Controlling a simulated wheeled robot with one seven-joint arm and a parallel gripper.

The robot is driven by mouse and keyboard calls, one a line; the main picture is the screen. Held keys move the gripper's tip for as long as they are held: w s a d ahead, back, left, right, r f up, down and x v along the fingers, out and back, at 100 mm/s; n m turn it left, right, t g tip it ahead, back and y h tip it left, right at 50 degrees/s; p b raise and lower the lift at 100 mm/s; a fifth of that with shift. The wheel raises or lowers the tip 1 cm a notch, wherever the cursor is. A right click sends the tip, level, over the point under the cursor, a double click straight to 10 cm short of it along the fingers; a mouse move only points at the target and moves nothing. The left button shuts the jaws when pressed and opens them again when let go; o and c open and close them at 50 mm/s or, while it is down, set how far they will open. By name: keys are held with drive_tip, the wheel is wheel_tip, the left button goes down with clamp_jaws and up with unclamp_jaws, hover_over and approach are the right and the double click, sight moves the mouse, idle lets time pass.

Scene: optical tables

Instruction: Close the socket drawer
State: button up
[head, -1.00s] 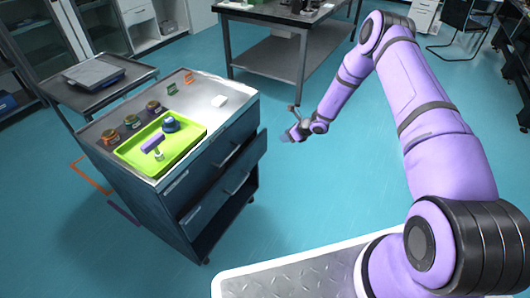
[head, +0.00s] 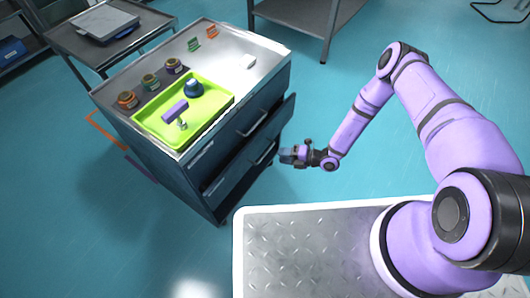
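The dark teal drawer cabinet (head: 160,165) stands left of my arm. Below its upper drawer (head: 235,135), a lower drawer (head: 240,172) sticks out toward my side, with a bar handle on its front. Which drawer is the socket drawer cannot be told; no sockets show. My gripper (head: 286,155) is just right of the protruding drawer front, near its handle, and points left at it. A small gap seems to lie between them. The fingers are small and dark, so whether they are open or shut cannot be told.
A green tray (head: 222,104) with a purple-handled tool and a dark blue object lies on the cabinet top. A side table (head: 70,42) stands behind left. The floor right of the cabinet is clear.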

sight(265, 153)
drive_tip(key=x, duration=0.8)
drive_tip(key=shift+c, duration=0.5)
clamp_jaws()
